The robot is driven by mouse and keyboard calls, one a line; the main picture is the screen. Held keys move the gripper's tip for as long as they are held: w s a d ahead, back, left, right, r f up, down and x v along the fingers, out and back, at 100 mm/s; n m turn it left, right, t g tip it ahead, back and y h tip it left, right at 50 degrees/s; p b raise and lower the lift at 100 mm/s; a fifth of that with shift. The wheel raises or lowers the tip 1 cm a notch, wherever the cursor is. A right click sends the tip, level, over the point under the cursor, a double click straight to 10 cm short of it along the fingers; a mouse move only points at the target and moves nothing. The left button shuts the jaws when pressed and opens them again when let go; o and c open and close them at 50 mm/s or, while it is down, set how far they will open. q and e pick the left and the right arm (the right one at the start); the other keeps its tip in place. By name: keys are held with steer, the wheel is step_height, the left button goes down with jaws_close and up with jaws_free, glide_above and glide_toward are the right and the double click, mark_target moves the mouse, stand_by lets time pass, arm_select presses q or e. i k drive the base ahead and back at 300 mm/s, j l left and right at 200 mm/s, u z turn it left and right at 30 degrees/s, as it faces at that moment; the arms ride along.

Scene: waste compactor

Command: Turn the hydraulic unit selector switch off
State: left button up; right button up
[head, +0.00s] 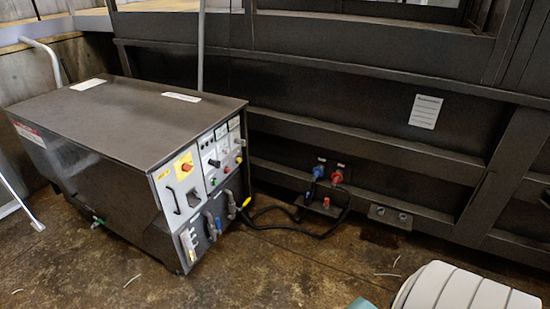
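The hydraulic unit (110,125) is a dark grey metal cabinet on the left, with its control panel on the end facing right. A red rotary knob (186,167) sits on a yellow plate on the panel's left part. A black switch handle (214,163) sits on the lighter panel beside it, near small coloured buttons (232,166). Which one is the selector switch, and its set position, are too small to tell. Neither of my grippers shows in the head view.
Blue and red hose couplings (327,172) on the dark compactor wall (350,105) join black hoses (290,232) lying near the unit. The concrete floor (260,270) in front is mostly open, with thin pale scraps. A white ribbed shape (465,290) fills the bottom right.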

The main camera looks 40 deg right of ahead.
mark_target(211, 163)
steer(key=z, duration=0.95)
steer(key=i+u, duration=0.5)
steer(key=i, duration=0.4)
steer(key=l, duration=0.05)
